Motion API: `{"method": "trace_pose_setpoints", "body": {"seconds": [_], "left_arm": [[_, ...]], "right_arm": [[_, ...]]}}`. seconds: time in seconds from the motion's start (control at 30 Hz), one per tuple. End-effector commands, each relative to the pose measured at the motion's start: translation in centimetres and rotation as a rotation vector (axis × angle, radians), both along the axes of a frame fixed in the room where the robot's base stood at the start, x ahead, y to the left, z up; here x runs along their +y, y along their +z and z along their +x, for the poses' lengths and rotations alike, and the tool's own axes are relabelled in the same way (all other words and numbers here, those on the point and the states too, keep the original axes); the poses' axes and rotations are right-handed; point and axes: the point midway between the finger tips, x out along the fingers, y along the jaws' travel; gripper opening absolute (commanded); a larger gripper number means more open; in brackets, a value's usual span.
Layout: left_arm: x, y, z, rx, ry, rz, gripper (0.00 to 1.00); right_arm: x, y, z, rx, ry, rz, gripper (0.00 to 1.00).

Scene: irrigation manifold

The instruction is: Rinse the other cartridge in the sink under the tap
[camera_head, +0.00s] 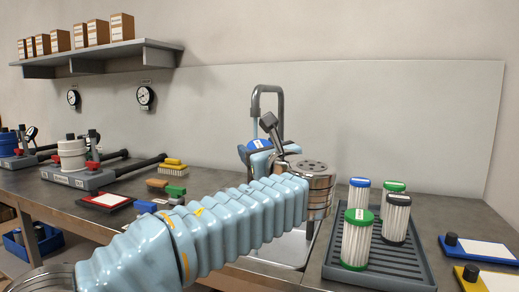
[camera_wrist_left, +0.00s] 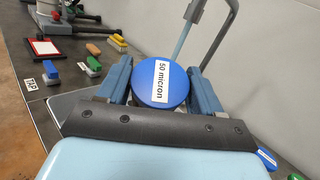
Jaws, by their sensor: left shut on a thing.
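My left gripper (camera_head: 263,150) is shut on a blue-capped cartridge (camera_head: 256,145) at the tap (camera_head: 280,100), over the sink (camera_head: 285,249). In the left wrist view the round blue cap (camera_wrist_left: 160,75), labelled "50 micron", sits between the two blue fingers; the cartridge's body is hidden below it. A pale blue stream (camera_wrist_left: 184,42) comes down from the spout and ends behind the cap, so the cartridge appears to be under running water; the exact contact point is hidden. My arm covers much of the sink. My right gripper is not in view.
A dark ribbed tray (camera_head: 345,268) right of the sink holds several upright cartridges with green, blue and black caps. Blue and yellow trays lie farther right. Brushes (camera_head: 172,170), a red-framed card (camera_head: 105,199) and a manifold (camera_head: 72,155) stand to the left.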

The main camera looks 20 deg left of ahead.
Motion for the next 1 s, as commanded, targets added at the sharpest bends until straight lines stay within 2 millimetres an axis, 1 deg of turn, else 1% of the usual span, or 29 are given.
{"method": "trace_pose_setpoints", "body": {"seconds": [0.47, 0.6, 0.8, 1.0], "left_arm": [[1.8, -1.0, 5.2, 0.001, 0.003, 0.001, 0.13], [2.3, -1.1, 6.6, 0.001, 0.003, 0.001, 0.13], [2.8, -1.6, 8.2, 0.001, 0.002, 0.001, 0.13], [3.1, -1.8, 9.0, -0.001, 0.001, 0.000, 0.13]], "right_arm": [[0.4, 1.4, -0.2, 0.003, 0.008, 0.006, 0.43], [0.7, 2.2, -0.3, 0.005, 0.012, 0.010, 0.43], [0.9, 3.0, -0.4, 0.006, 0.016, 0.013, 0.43], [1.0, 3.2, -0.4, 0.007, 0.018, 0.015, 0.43]]}}
